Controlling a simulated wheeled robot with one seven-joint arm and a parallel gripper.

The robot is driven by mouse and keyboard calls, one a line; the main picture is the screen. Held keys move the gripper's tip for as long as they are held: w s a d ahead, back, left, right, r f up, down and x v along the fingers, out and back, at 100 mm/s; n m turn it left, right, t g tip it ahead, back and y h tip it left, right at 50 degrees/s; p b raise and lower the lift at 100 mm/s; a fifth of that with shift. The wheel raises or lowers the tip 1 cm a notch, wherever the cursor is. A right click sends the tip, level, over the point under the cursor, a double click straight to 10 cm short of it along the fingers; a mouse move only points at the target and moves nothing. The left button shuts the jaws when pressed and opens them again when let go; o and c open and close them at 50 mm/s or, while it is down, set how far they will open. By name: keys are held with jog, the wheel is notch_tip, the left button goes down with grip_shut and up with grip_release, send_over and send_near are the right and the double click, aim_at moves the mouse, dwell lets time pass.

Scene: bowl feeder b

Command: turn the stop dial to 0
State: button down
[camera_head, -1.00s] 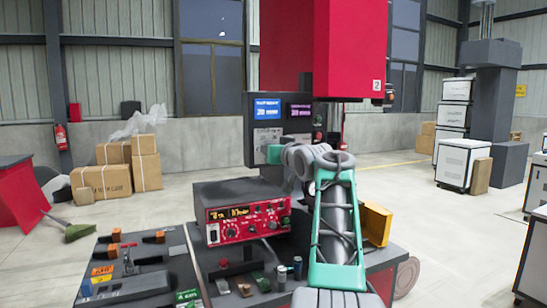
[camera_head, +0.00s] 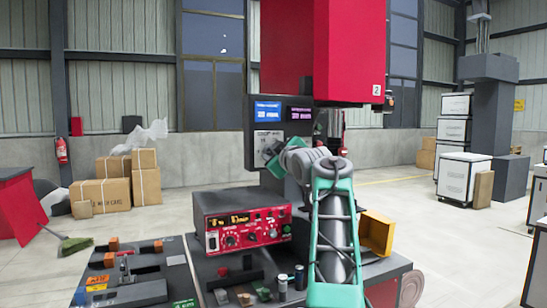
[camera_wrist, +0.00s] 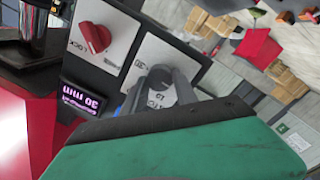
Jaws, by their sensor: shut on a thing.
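The machine's dark control panel (camera_head: 250,115) has white plates below a blue display (camera_head: 268,110) and a purple display (camera_head: 299,114). In the wrist view, upside down, the purple display (camera_wrist: 82,98) reads 30 mm. One white plate (camera_wrist: 148,52) there carries the stop dial, mostly hidden behind the grey fingers of my gripper (camera_wrist: 160,88). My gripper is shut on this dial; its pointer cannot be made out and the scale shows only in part. Beside it, a red knob (camera_wrist: 95,37) sits on another white plate. In the head view my gripper (camera_head: 270,151) is at the panel's lower plate.
A red control box (camera_head: 243,222) with knobs stands on the bench in front. An orange-yellow bin (camera_head: 377,233) is to the right of my arm. Cartons (camera_head: 100,195) stand back left. The big red machine head (camera_head: 320,50) hangs above the panel.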

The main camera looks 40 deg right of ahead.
jog(key=shift+n, duration=0.3)
jog(key=c, duration=1)
grip_release()
jog(key=shift+o, duration=0.2)
jog(key=shift+s, duration=0.1)
jog(key=b+v, duration=0.2)
jog(key=v, duration=0.5)
jog(key=shift+s+a+b, duration=0.15)
jog(key=shift+s+b, duration=0.15)
